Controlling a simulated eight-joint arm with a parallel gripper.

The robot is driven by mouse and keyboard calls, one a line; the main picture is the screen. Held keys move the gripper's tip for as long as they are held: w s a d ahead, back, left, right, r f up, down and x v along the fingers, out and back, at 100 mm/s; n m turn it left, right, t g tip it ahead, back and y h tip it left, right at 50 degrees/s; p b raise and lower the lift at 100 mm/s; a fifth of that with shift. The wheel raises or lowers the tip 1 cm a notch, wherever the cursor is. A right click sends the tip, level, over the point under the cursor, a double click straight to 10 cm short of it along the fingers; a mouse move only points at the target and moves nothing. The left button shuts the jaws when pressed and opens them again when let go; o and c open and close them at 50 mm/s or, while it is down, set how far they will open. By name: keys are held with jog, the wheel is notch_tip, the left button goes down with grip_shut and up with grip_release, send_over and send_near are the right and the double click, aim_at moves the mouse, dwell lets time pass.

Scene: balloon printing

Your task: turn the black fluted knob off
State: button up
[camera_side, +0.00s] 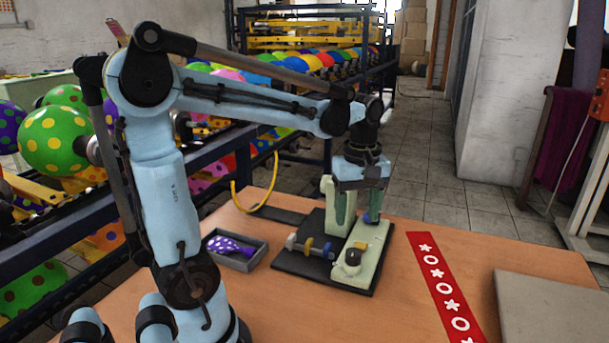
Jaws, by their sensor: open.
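The black fluted knob (352,258) sits on the front end of the pale green machine (374,250), which stands on a dark base plate. Its pointer position is too small to read. My gripper (369,211) points down over the rear part of the machine, beside its upright column. It is open, behind and above the knob and apart from it. The fingers partly overlap the machine in this view, so their exact gap is hard to see.
A grey tray (238,262) with a purple spotted balloon (229,245) lies left of the machine. A red strip with white shapes (441,285) and a grey panel (553,309) lie to the right. A yellow hose (239,200) rises behind. Bare tabletop surrounds the machine's right side.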

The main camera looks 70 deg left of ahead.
jog(key=shift+r, duration=1.4)
jog(key=s+d+f+m+t, duration=0.1)
jog(key=d+f+m+t, duration=0.1)
jog(key=m, duration=0.6)
jog(key=s+d+f+m+t, duration=0.2)
jog(key=d+m+t, duration=0.3)
jog(key=m, duration=0.3)
jog(key=shift+d+f, duration=0.25)
jog(key=shift+d, duration=0.65)
jog(key=shift+s, duration=0.1)
